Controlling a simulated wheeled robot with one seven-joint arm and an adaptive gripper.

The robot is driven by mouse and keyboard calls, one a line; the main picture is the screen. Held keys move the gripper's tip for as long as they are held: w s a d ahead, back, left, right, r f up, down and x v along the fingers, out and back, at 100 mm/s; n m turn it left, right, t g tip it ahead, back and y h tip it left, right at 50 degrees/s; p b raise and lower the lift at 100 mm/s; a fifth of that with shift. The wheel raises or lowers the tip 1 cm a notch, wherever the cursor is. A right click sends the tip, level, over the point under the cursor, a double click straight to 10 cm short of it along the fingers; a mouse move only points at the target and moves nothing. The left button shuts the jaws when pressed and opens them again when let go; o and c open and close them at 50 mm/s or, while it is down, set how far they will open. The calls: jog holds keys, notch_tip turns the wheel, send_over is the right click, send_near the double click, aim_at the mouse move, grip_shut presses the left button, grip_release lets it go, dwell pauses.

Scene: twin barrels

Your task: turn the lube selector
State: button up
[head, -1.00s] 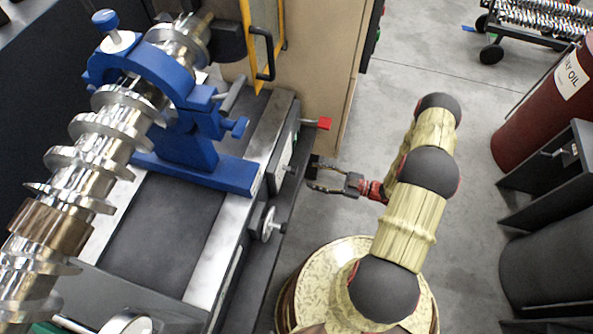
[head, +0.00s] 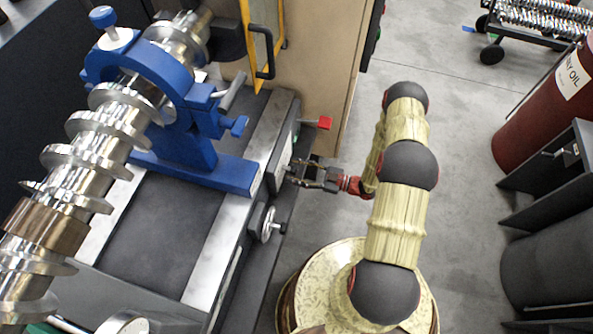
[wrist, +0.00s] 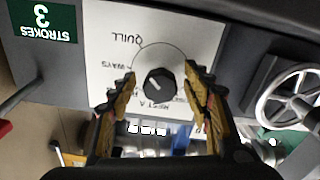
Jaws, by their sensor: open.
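The lube selector is a black knob (wrist: 160,81) on a white dial plate (wrist: 190,25) in the wrist view. The plate carries a circle and labels that read QUILL, WAYS and REST A, upside down. My gripper (wrist: 166,88) is open, with one finger on each side of the knob and a gap visible on both sides. In the head view my gripper (head: 298,172) is at the side of the machine bed, and the knob is too small to make out there.
A handwheel (head: 268,224) sits close by on the machine side; it also shows in the wrist view (wrist: 292,98). A red-ended lever (head: 318,123) sticks out above my gripper. A green STROKES 3 label (wrist: 42,20) is beside the plate. Open floor (head: 440,120) lies to the right.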

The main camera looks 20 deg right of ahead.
jog(key=shift+c, duration=0.7)
jog(key=c, duration=1)
